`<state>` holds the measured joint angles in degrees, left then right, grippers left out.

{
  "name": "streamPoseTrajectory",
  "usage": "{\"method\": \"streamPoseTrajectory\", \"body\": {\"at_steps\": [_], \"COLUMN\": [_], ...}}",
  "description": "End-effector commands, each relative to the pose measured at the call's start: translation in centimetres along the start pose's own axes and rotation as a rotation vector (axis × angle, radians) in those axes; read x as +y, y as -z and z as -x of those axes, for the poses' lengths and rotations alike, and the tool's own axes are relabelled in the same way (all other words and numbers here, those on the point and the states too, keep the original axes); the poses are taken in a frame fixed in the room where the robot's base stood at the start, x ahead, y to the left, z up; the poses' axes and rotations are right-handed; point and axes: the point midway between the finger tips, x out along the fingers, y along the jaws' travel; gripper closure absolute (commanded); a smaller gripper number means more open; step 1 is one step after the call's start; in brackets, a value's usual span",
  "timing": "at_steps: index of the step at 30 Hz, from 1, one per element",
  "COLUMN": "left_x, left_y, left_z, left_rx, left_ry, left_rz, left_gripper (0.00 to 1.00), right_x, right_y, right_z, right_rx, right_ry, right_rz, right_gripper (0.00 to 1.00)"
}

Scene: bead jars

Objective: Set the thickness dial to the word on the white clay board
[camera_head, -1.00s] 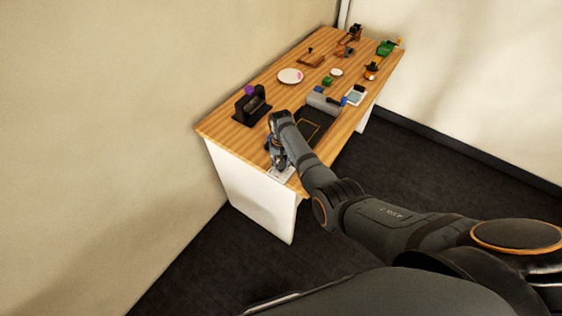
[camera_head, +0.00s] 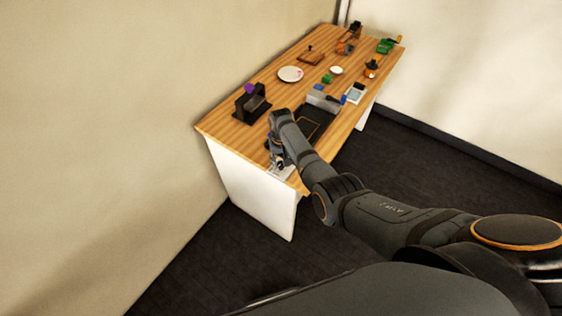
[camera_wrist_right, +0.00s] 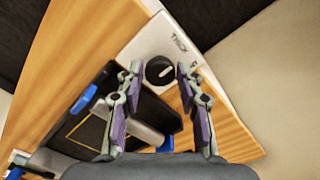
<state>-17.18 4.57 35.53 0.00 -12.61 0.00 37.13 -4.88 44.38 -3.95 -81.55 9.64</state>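The thickness dial is a round black knob (camera_wrist_right: 160,70) with a white pointer line aimed to the upper right in the right wrist view. It sits on a white panel (camera_wrist_right: 150,40) at the table's near edge. The word THICK is printed on the panel above right of the knob; other lettering is partly hidden by a finger. My right gripper (camera_wrist_right: 160,72) has its fingertips on either side of the knob, seemingly with small gaps. In the head view my right gripper (camera_head: 279,160) is over the panel (camera_head: 281,173). I cannot identify the white clay board or read its word. My left gripper is out of view.
A black bed with a grey roller (camera_head: 324,99) lies beside the panel. A dark stand (camera_head: 252,105) with a purple piece, a white plate (camera_head: 290,75), a pale framed square (camera_head: 355,95) and several small tools stand on the wooden table (camera_head: 225,125). A wall borders its left side.

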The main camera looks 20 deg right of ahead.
Motion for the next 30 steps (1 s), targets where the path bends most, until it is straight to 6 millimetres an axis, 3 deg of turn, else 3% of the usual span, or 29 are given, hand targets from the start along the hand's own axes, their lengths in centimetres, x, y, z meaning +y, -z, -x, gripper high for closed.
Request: {"method": "streamPoseTrajectory", "body": {"at_steps": [3,14,17,24,30], "left_x": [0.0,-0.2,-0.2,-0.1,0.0], "left_y": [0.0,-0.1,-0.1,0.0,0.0], "left_z": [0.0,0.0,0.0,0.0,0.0], "left_rx": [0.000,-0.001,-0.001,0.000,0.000], "left_ry": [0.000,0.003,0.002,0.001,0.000], "left_rz": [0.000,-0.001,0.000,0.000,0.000], "left_gripper": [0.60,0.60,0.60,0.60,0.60], "right_x": [0.0,0.0,0.0,0.0,0.0], "right_y": [0.0,0.0,0.1,0.1,0.0], "right_z": [0.0,0.7,2.3,8.3,11.3], "right_rx": [0.000,0.001,0.004,0.004,0.000], "right_ry": [0.000,0.001,0.001,0.001,0.000], "right_rz": [-0.001,-0.001,-0.002,-0.001,0.000], "right_gripper": [0.46,0.46,0.46,0.46,0.46]}}
